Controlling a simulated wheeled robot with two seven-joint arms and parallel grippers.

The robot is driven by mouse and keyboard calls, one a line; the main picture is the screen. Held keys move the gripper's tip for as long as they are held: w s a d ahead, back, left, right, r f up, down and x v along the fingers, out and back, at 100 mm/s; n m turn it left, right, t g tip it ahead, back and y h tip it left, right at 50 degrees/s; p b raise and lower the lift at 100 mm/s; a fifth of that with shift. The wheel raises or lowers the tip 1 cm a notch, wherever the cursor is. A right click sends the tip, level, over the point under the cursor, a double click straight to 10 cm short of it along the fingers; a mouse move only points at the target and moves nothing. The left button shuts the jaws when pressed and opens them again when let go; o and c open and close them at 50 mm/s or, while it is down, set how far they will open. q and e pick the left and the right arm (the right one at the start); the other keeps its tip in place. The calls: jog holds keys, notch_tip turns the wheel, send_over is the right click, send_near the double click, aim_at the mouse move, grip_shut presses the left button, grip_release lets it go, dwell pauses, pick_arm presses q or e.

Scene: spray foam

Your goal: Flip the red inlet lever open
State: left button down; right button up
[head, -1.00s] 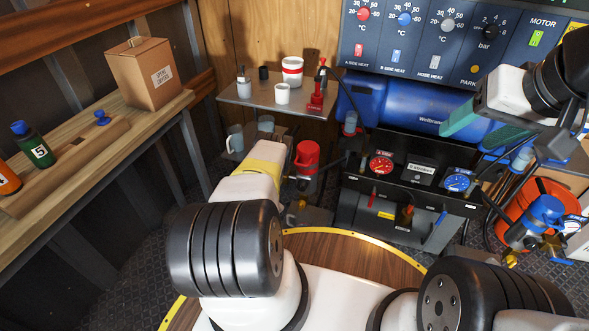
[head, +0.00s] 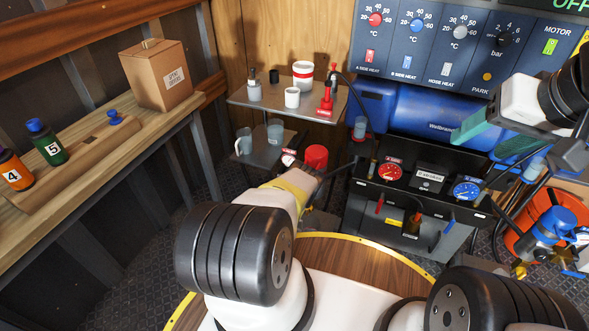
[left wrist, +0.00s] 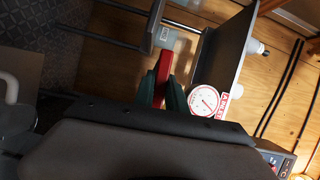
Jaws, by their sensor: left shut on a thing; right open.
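The red inlet lever (left wrist: 165,72) shows in the left wrist view as a red bar between the green fingers of my left gripper (left wrist: 166,92), which is shut on it. A round white gauge with a red rim (left wrist: 203,101) and a red label is just right of the fingers. In the head view my left forearm hides the left fingers and the lever; only part of the red pump body (head: 316,157) shows beyond it. My right gripper (head: 497,136) is open and empty at the right, in front of the blue tank, its green fingers apart.
A shelf (head: 240,98) with cups and a red tool stands behind the pump. A black manifold box with red and blue gauges (head: 420,178) is to the right. A blue and orange drum pump (head: 552,226) is at far right, a bench (head: 90,180) at left.

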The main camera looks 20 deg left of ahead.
pick_arm(q)
jog(key=shift+m, duration=0.5)
jog(key=c, duration=1.4)
grip_release()
jog(key=shift+o, duration=0.2)
jog(key=v, duration=0.8)
jog(key=shift+f, duration=0.1)
